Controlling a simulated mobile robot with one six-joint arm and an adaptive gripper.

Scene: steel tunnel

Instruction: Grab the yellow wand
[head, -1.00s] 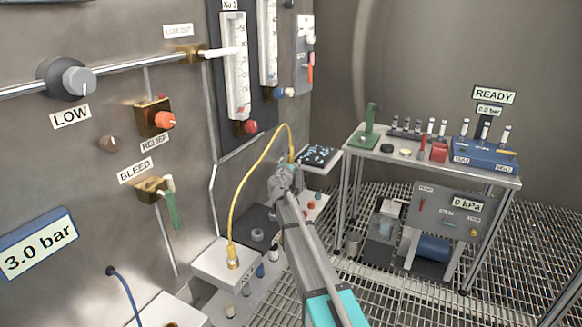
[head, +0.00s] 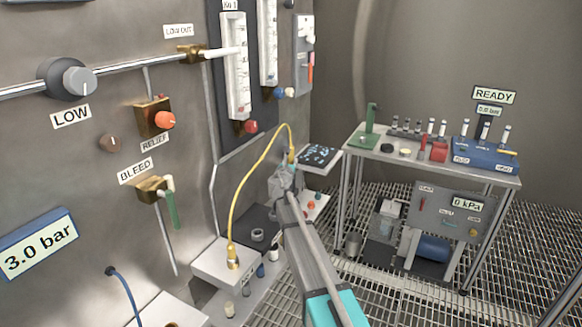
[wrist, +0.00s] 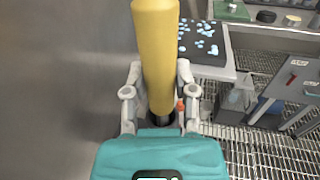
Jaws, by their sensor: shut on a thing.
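In the head view my gripper (head: 286,178) is at the far end of my arm, near the panel wall. The wand's upper end (head: 291,155) shows just above it, with a yellow hose (head: 245,180) arching from there down to a brass fitting on a white box (head: 226,266). The wand's lower part is hidden by the gripper.
A dark tray with pale blue pieces (head: 318,157) lies just beyond my gripper. A steel cart (head: 460,178) with vials, a blue unit and a red block stands at right. The panel wall with valves and gauges is close on the left. Grating floor is open at lower right.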

